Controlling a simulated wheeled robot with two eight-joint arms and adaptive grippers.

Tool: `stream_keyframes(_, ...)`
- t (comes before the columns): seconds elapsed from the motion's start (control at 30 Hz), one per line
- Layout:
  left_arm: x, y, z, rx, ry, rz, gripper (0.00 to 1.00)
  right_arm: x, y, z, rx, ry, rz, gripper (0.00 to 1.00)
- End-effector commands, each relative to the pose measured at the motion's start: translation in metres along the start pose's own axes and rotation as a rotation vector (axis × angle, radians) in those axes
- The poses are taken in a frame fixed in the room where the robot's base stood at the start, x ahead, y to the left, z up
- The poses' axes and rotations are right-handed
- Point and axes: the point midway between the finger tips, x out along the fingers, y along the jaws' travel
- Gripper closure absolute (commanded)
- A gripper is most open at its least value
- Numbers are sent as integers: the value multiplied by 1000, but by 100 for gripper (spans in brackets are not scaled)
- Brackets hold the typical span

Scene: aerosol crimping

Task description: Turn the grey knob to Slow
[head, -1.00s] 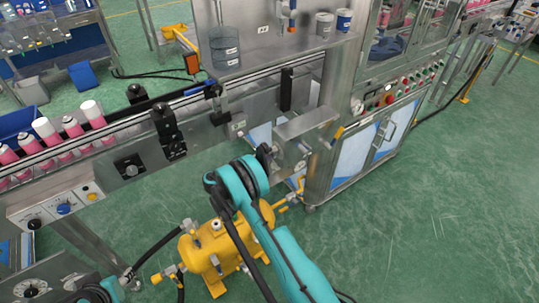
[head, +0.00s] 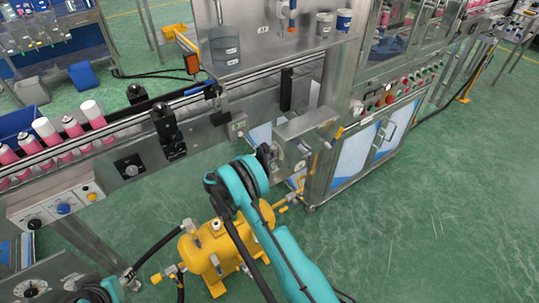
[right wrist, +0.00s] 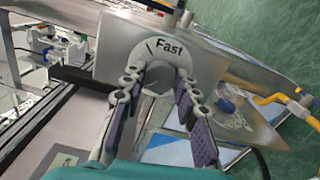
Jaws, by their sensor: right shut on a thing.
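The grey knob (right wrist: 166,72) is in the right wrist view, at the face of a metal box (right wrist: 215,65). The word "Fast" is printed on a pale curved dial plate (right wrist: 166,46) around it, with a short dark line left of the word. No "Slow" mark shows. My right gripper (right wrist: 163,82) is shut on the knob, with one purple-padded finger on either side. In the head view the right gripper (head: 272,158) is at the left side of the metal box (head: 308,123), and the arm hides the knob.
A conveyor (head: 130,125) with several pink and white cans runs along the left. A yellow pump (head: 215,250) stands on the floor below my right arm. A steel cabinet (head: 350,150) stands right of the box. The green floor at right is clear.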

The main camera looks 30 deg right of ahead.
Motion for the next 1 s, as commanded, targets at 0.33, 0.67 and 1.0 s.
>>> stream_keyframes(0.33, 0, 0, 0, 0, 0, 0, 60, 0, 0, 0, 1, 0, -1, 49)
stream_keyframes(0.67, 0, 0, 0, 0, 0, 0, 60, -18, 0, -1, 1, 3, 0, 49)
stream_keyframes(1.0, 0, 0, 0, 0, 0, 0, 60, -90, 0, -1, 1, 4, 0, 49)
